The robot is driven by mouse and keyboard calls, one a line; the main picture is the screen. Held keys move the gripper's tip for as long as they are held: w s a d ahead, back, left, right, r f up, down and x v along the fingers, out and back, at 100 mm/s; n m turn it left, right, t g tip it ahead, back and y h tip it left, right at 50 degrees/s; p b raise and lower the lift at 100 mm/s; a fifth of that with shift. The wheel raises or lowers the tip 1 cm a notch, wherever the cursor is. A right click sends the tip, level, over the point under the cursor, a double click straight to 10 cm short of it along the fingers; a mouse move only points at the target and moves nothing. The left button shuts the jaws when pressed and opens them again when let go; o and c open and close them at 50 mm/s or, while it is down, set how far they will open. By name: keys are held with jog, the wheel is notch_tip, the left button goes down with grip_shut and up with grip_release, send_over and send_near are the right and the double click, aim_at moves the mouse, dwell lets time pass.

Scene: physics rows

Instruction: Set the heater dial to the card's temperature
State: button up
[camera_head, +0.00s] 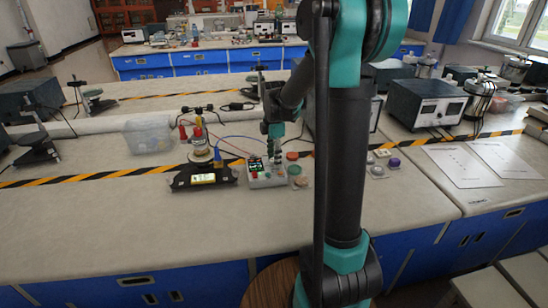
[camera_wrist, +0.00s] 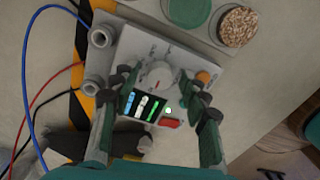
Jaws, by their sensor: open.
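The heater unit (camera_head: 266,180) is a small pale box on the bench, below my gripper (camera_head: 275,148) in the head view. My gripper (camera_wrist: 161,83) is open, with one finger on each side of the dial. I cannot tell whether they touch it. No temperature card is readable.
A black device with a yellow-lit screen (camera_head: 203,178) stands left of the heater. Blue and red cables (camera_wrist: 33,80) run to sockets on the box's left. Small dishes (camera_wrist: 190,10) lie beside it. Printed sheets (camera_head: 462,165) lie at right. The bench front is clear.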

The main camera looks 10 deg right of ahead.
jog(key=shift+c, duration=0.4)
grip_shut()
